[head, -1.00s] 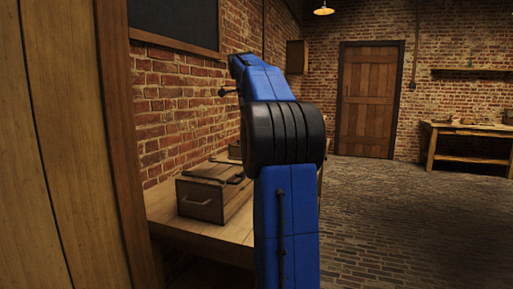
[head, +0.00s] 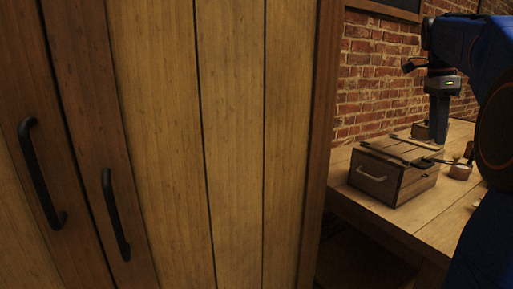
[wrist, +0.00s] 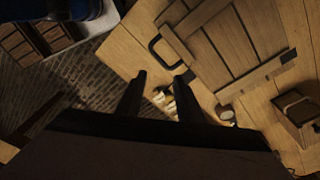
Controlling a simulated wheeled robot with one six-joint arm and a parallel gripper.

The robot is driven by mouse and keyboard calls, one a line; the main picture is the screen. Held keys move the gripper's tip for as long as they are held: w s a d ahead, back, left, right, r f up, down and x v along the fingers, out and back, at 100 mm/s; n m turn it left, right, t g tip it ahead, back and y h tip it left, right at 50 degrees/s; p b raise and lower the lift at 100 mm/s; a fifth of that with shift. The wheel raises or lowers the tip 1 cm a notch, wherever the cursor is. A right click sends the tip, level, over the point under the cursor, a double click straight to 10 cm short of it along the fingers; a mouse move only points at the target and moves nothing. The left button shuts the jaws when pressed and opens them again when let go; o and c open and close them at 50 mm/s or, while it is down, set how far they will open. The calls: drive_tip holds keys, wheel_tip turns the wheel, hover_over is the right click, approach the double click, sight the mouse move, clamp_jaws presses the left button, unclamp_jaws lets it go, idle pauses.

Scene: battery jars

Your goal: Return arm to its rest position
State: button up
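My arm (head: 455,40), blue and black, is at the right edge of the head view, bent above a wooden workbench (head: 400,215). My gripper (wrist: 160,78) shows in the wrist view as two dark fingers spread apart. Nothing is visible held between them. Beyond the fingers is the bench top, with small pale objects (wrist: 166,104) lying on it; they are too small to identify. The gripper's fingertips cannot be made out clearly in the head view.
A wooden chest (head: 385,178) stands on the bench; its slatted lid (wrist: 225,45) fills the wrist view's upper right. A smaller box (wrist: 300,112) and a small wooden object (head: 461,170) are nearby. A tall wooden cabinet (head: 230,140) with dark handles fills the left.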

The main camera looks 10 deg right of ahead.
drive_tip(key=s+a+f+n+t, duration=0.2)
drive_tip(key=s+a+f+n, duration=0.3)
drive_tip(key=a, duration=0.4)
drive_tip(key=s+a+f+n+t, duration=0.1)
drive_tip(key=s+a+f+n, duration=0.2)
drive_tip(key=a+f+n, duration=0.5)
drive_tip(key=s+a+f+n+t, duration=0.1)
drive_tip(key=s+a+f+n, duration=0.4)
drive_tip(key=f, duration=0.3)
drive_tip(key=s+a+f+n+t+y, duration=0.1)
drive_tip(key=s+a+f+n, duration=0.4)
drive_tip(key=f, duration=0.3)
drive_tip(key=shift+s+a+f+n+t, duration=0.3)
drive_tip(key=shift+s+a+t, duration=0.1)
drive_tip(key=shift+s+a, duration=0.45)
drive_tip(key=shift+r, duration=0.1)
